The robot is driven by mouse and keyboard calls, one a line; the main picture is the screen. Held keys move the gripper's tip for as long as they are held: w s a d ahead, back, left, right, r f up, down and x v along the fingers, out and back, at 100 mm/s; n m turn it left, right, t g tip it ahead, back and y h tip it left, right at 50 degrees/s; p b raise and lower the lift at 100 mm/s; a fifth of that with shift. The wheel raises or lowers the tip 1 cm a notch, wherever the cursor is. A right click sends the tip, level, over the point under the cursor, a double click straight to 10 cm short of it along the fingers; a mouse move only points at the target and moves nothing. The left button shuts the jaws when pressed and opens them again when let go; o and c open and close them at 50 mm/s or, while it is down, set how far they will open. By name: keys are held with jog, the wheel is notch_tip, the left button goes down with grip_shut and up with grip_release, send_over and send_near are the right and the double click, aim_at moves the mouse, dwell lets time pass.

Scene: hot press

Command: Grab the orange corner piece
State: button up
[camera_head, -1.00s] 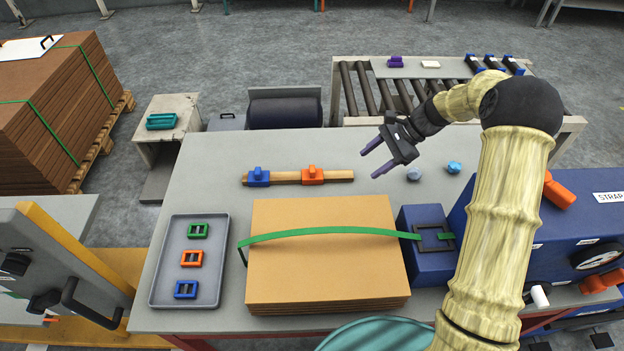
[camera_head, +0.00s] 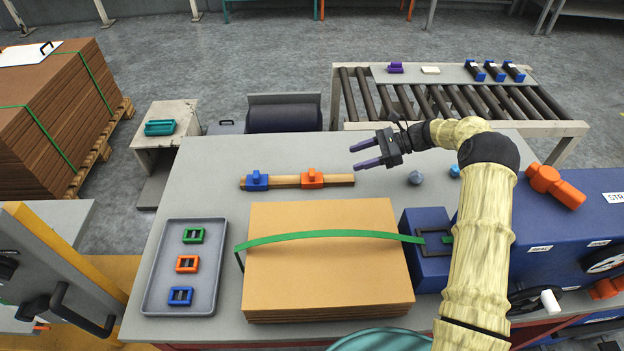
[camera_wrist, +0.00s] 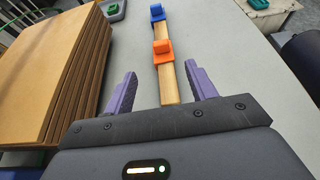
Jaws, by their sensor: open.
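The orange corner piece (camera_head: 312,178) sits on a wooden bar (camera_head: 341,180) on the table, to the right of a blue corner piece (camera_head: 257,181). My gripper (camera_head: 365,156) is open and empty, with purple fingers pointing left, to the right of the orange piece and apart from it. In the wrist view the orange piece (camera_wrist: 162,50) lies ahead, between and beyond the fingertips (camera_wrist: 160,80). The bar runs toward the gap between the fingers, and the blue piece (camera_wrist: 157,14) is farther along it.
A cardboard stack (camera_head: 325,275) with a green strap (camera_head: 330,234) stands in front of the bar. A grey tray (camera_head: 209,281) with green, orange and blue buckles lies to the left. A blue strapping machine (camera_head: 560,225) stands at the right. The table behind the bar is clear.

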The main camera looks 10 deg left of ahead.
jog(key=b, duration=0.3)
send_near(313, 171)
jog(key=x, duration=0.4)
jog(key=shift+s+a+f, duration=0.2)
jog(key=shift+s+a, duration=0.15)
jog(key=shift+a, duration=0.4)
jog(key=shift+s+a+f+b, duration=0.15)
jog(key=shift+a+f+b, duration=0.25)
jog(key=shift+b, duration=0.2)
jog(key=b+x, duration=0.2)
jog(key=x, duration=0.2)
jog(key=shift+a+r, duration=0.1)
jog(key=c, duration=1.1)
